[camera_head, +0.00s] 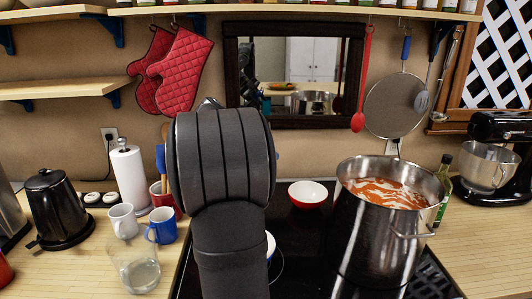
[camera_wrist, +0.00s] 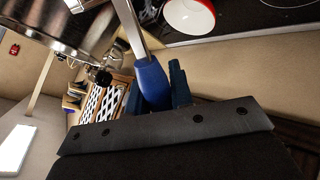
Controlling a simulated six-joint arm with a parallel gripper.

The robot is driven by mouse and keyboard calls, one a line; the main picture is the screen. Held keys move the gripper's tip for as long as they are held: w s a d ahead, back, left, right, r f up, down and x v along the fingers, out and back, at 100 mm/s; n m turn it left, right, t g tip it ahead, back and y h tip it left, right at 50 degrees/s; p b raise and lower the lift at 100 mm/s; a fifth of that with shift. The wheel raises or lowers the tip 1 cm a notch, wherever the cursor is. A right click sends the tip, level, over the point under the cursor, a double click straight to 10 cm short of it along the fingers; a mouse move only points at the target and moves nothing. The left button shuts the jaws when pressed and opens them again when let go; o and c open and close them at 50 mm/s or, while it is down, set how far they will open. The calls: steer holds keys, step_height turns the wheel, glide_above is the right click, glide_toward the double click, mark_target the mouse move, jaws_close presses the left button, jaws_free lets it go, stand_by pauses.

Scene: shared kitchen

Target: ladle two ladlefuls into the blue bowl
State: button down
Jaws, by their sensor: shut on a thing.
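In the wrist view my gripper (camera_wrist: 160,92) is shut on the blue handle of a metal utensil (camera_wrist: 152,78), taken to be the ladle. Its shaft runs up out of the picture, and its bowl end is not visible. In the head view my dark arm hides the gripper and the utensil. A tall steel pot (camera_head: 350,235) with orange-red soup (camera_head: 388,192) stands on the cooktop to the right. A pale bowl edge (camera_head: 270,245) shows just right of my arm; this may be the blue bowl, mostly hidden.
A red bowl with white inside (camera_head: 308,190) stands at the back of the cooktop. Mugs (camera_head: 161,226), a glass (camera_head: 139,273) and a kettle (camera_head: 55,208) are on the left counter. A stand mixer (camera_head: 495,165) and a bottle (camera_head: 443,185) are right. Utensils hang behind.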

steer(key=shift+w+d+f+n+g+y, duration=0.25)
steer(key=shift+w+f+g, duration=0.25)
steer(key=shift+w+f, duration=0.4)
steer(key=shift+w+d+f+n+g+y, duration=0.15)
steer(key=shift+w+d+f+g, duration=0.15)
steer(key=shift+w+f+g, duration=0.55)
steer(key=shift+s+f+t, duration=0.15)
steer(key=shift+f+t, duration=0.15)
steer(key=shift+t, duration=0.05)
stand_by(0.3)
steer(key=s+a+r+m+t+h, duration=0.4)
steer(key=s+r, duration=0.3)
steer(key=s, duration=0.5)
steer(key=s+a+r+m+t+h, duration=0.2)
steer(key=s+a+r+t+h, duration=0.3)
steer(key=s, duration=0.7)
step_height(320, 180, up, 19)
steer(key=y, duration=0.1)
steer(key=shift+w+d+t+y, duration=0.15)
steer(key=shift+d+t+y, duration=0.15)
steer(key=shift+d+y, duration=0.15)
stand_by(0.3)
